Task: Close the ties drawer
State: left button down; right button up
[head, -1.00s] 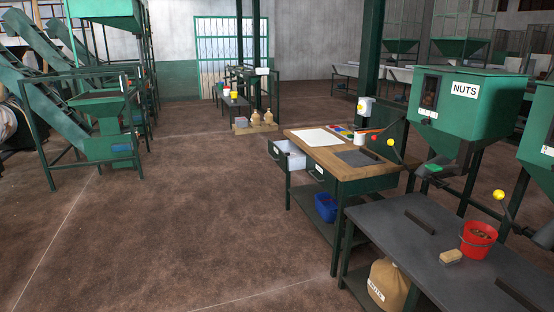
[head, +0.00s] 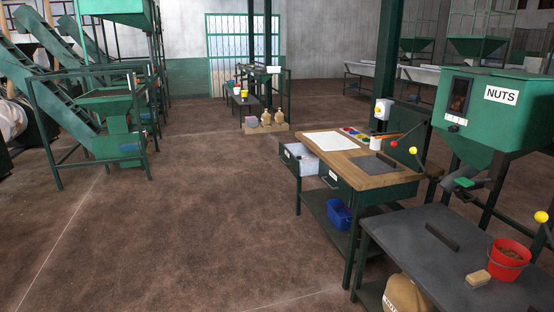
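A workbench (head: 380,178) with a wooden top and green frame stands right of centre. A drawer (head: 298,160) with a green front and a pale inside sticks out open from its left side, at the far end. White contents or lining show in it. A small label is on its front, too small to read. A second drawer front (head: 332,180) with a label and handle is nearer to me and looks shut or almost shut. Neither of my grippers is in view.
Left of the bench the brown floor (head: 190,210) is clear. A grey table (head: 425,250) with a red bucket (head: 508,258) and a brush (head: 478,278) stands at the near right. A blue bin (head: 340,214) sits on the bench's lower shelf.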

aim_at(287, 154)
jog(key=i, duration=0.95)
jog(key=i+z, duration=0.1)
jog(key=i, duration=0.85)
jog(key=i+j, duration=0.2)
jog(key=i, duration=0.75)
jog(key=i+j+z, duration=0.1)
jog(key=i, duration=0.85)
jog(key=i+z, duration=0.35)
jog(key=k+j, duration=0.05)
jog(key=k, duration=0.05)
